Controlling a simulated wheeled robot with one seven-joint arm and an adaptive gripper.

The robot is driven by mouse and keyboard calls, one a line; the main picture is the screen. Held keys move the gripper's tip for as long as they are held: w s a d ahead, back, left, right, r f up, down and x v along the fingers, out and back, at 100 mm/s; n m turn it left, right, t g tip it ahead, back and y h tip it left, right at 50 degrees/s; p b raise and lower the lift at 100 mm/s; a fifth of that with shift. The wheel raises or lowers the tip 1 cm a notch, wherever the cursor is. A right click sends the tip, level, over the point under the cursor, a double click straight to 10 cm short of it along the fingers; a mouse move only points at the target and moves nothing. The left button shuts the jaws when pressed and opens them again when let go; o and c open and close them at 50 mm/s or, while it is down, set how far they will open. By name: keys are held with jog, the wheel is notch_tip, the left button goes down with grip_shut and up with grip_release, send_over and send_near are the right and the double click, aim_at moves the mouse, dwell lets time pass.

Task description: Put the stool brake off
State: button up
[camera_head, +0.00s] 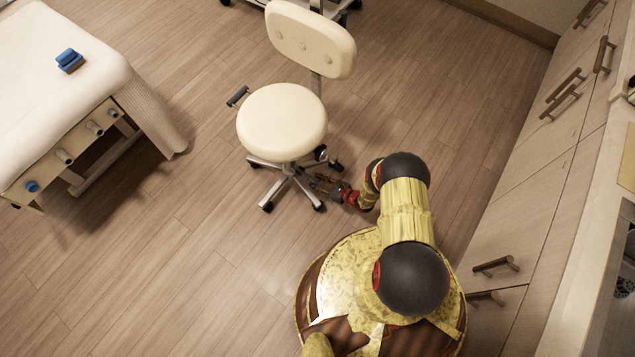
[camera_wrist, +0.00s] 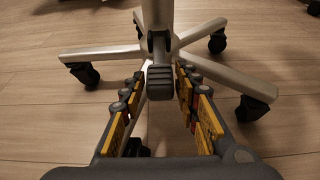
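The stool has a round cream seat (camera_head: 282,122), a cream backrest and a metal star base on black casters. The base's silver legs (camera_wrist: 105,53) spread out in the wrist view. A dark grey ribbed pedal (camera_wrist: 160,84), which looks like the brake, sticks out from the central column toward me. My gripper (camera_head: 325,186) is low beside the stool base in the head view. In the wrist view my gripper (camera_wrist: 160,77) is open, with one yellow-and-grey finger on each side of the pedal. A gap shows on the left; I cannot tell whether the right finger touches.
A bed with a white cover (camera_head: 60,100) stands at the left, with a blue item (camera_head: 69,61) on it. Cabinets with dark handles (camera_head: 497,266) line the right side. A wheeled stand (camera_head: 325,8) is at the top. The wood floor left of the stool is clear.

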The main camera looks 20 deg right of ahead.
grip_shut()
dwell(0.4)
